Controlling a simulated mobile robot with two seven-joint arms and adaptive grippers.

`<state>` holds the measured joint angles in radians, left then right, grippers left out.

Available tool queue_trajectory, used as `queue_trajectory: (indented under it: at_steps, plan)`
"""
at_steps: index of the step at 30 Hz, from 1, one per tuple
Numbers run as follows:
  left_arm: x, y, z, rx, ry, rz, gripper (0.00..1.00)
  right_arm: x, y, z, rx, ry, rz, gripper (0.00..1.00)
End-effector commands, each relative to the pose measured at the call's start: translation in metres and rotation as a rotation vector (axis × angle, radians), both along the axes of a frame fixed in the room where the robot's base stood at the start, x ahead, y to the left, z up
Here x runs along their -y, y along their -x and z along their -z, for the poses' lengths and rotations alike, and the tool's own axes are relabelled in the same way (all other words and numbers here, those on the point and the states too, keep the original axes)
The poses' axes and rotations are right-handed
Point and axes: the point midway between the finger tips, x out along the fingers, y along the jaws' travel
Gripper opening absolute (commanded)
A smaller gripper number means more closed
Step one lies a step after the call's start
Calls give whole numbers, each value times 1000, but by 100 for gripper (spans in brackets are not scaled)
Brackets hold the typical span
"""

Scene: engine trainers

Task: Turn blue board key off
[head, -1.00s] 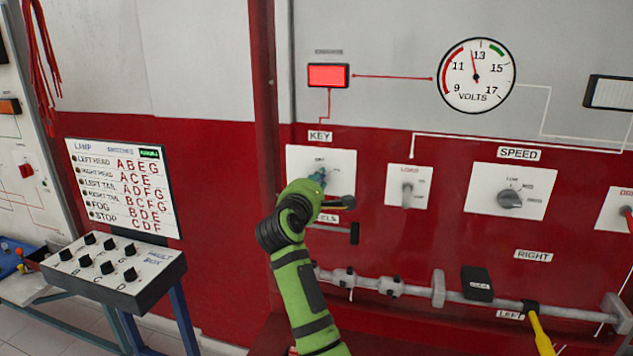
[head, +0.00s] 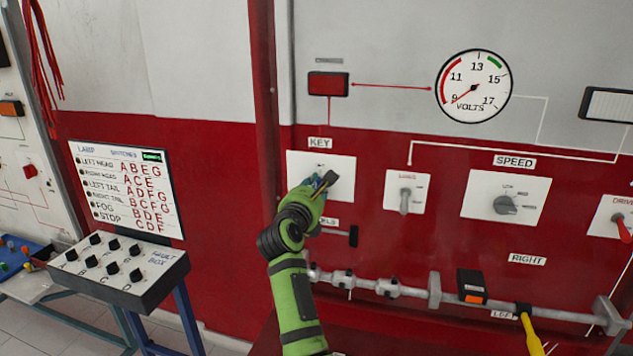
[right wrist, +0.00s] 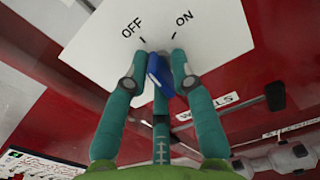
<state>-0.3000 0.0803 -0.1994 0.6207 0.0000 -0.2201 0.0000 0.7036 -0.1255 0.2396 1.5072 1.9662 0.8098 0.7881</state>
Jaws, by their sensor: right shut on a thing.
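The board in view is red and white, not blue. Its white key plate (head: 340,168) sits under the label KEY (head: 320,143). My right gripper (head: 318,183) is at this plate, and the key is mostly hidden behind it in the head view. In the right wrist view, the teal fingers of the gripper (right wrist: 157,72) are shut on the blue key (right wrist: 158,72) from both sides. The key's upper end leans toward the OFF mark (right wrist: 132,27), left of the ON mark (right wrist: 184,18). The charge lamp (head: 328,84) is dark. The volts dial (head: 472,87) reads about 9.
To the right are a toggle switch (head: 405,193), a speed knob (head: 506,204) and a red-handled switch (head: 622,224). A grey shaft (head: 405,288) runs below. A fault box (head: 118,275) stands at lower left. The floor in front of the board is mostly out of view.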

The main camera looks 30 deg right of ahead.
Motion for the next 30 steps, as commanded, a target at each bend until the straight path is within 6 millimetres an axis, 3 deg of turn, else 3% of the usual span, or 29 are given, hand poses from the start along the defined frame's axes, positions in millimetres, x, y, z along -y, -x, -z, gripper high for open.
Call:
queue_trajectory:
  at_steps: [1,23,24,25,30]
  plan:
    - [0,0,-4,0,0,0,0,-2,-1,-6,-9,20,-7,0]
    - [0,0,-10,-1,0,0,0,-3,-2,-4,-78,82,-8,0]
    - [0,0,-10,-1,0,0,0,-3,-2,-4,-78,82,-8,29]
    - [0,0,-10,-1,0,0,0,-3,-2,-4,-78,82,-8,40]
    - [0,0,-10,-1,0,1,0,-2,-1,-2,-80,78,-6,40]
